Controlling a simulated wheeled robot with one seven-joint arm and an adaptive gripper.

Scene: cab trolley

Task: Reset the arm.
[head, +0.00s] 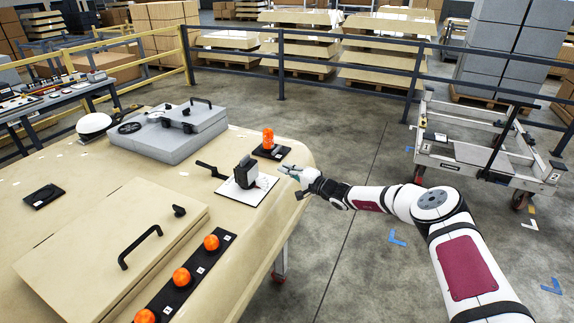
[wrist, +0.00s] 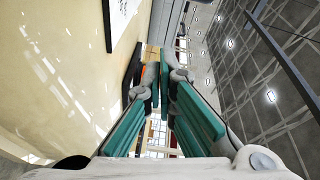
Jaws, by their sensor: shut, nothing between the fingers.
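My arm reaches in from the lower right of the head view. My gripper (head: 291,173) is at the right edge of the tan table (head: 300,158), just right of the white plate that bears a black and grey device. In the wrist view my gripper (wrist: 166,62) has its green-padded fingers converging, with their tips close together and nothing seen between them.
The black and grey device (head: 245,172), an orange knob (head: 268,138) and a grey box (head: 165,140) stand on the table. A hinged lid with a black handle (head: 140,246) is nearer. A trolley (head: 485,155) stands right on open floor. Railings (head: 350,75) run behind.

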